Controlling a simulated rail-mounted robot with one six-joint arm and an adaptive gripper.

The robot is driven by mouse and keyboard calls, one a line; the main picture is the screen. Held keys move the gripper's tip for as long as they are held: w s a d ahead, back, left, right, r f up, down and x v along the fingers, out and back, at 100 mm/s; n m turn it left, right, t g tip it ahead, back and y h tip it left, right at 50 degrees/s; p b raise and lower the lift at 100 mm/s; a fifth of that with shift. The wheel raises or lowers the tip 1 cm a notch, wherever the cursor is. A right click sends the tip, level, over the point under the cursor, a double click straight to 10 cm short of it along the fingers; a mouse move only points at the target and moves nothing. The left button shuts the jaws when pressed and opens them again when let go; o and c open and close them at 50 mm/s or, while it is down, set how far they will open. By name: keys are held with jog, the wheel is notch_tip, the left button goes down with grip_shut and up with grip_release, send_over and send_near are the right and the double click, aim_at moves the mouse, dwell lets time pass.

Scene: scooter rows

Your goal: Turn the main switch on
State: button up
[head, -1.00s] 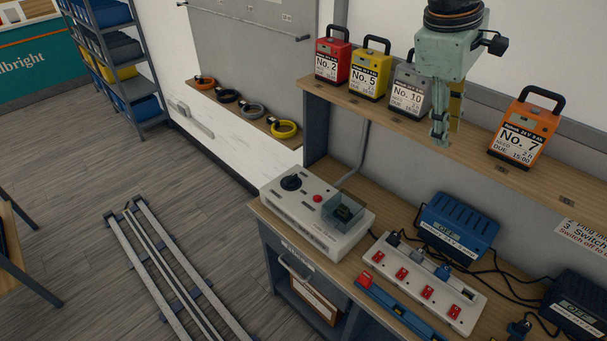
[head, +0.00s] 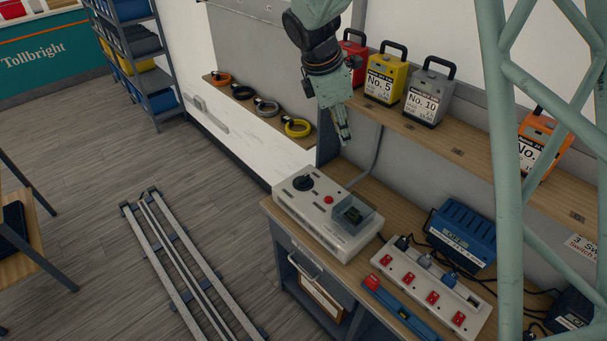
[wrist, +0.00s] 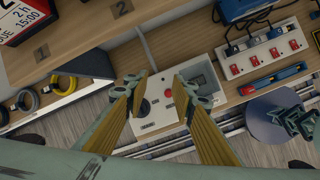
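A pale grey control box (head: 318,232) sits at the left end of the wooden bench. On its top are a black rotary knob (head: 303,183), a small red button (head: 328,199) and a clear cover (head: 357,214) over a dark part. The frames do not make plain which is the main switch. My gripper (head: 343,138) hangs above the box, apart from it. In the wrist view my gripper (wrist: 159,82) has its fingers spread and empty; the box (wrist: 155,124) lies beyond them. There the knob (wrist: 143,106) shows near the left finger and the red button (wrist: 168,93) between the fingers.
A shelf (head: 455,150) with several numbered battery packs runs close beside my gripper. A power strip (head: 432,290) with red switches and a blue charger (head: 456,236) stand right of the box. Floor rails (head: 185,260) lie at left. The air above the box looks clear.

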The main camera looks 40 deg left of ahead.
aim_at(303, 177)
jog(key=s+a+f+n, duration=0.3)
jog(key=a+f, duration=0.3)
jog(key=a, duration=0.1)
jog(key=s+a+f+n+p, duration=0.1)
jog(key=s+a+f+n, duration=0.1)
jog(key=a+f, duration=0.4)
jog(key=shift+s+a+n+p, duration=0.3)
jog(key=shift+s+a+n, duration=0.1)
jog(key=shift+a+n, duration=0.4)
jog(key=shift+f, duration=0.25)
jog(key=shift+w+x, duration=0.15)
jog(key=shift+x, duration=3.25)
jog(key=shift+w+x, duration=0.15)
jog(key=shift+x, duration=3.25)
jog(key=shift+a+r, duration=0.1)
jog(key=shift+a, duration=0.05)
jog(key=shift+c, duration=0.7)
grip_shut()
